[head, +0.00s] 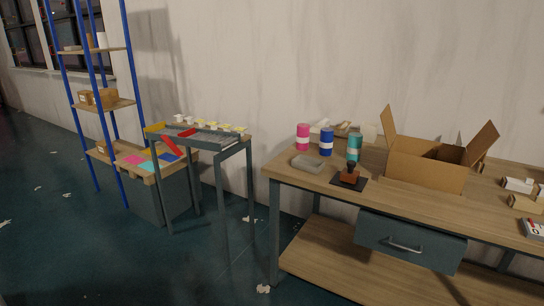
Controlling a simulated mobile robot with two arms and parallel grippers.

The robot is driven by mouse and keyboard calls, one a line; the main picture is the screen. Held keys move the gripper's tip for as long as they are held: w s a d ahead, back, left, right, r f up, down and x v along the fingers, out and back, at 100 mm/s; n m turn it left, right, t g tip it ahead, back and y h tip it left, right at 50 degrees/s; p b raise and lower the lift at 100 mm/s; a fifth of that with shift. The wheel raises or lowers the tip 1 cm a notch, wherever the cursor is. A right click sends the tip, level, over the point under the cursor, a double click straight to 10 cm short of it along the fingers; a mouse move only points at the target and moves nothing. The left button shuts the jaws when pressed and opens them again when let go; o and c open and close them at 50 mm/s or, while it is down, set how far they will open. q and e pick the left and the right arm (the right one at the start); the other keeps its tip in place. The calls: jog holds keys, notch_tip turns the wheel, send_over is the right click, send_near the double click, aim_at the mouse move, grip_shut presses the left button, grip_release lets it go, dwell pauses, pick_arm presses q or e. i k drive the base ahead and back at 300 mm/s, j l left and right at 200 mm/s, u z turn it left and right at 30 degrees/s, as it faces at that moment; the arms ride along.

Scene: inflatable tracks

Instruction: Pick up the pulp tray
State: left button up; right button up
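A small grey, shallow tray (308,164), which looks like the pulp tray, lies near the front left corner of the wooden workbench (335,190) in the head view. It looks empty, though its inside is small in the picture. Neither of my grippers is in view, and nothing is seen holding the tray.
Pink (303,137), blue (326,142) and teal (354,147) cans stand behind the tray. A stamp (350,174) on a dark pad and an open cardboard box (425,165) are to its right. A conveyor stand (200,137) and blue shelf (104,105) stand left. Dark floor lies in front.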

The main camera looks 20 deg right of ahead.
aim_at(314, 165)
jog(key=i+z, duration=0.2)
jog(key=i, duration=0.25)
jog(key=i+j+z, duration=0.2)
jog(key=i, duration=0.2)
jog(key=i+z, duration=0.2)
jog(key=i, duration=0.25)
jog(key=i+j+z, duration=0.2)
jog(key=i+j, duration=0.1)
jog(key=i, duration=0.1)
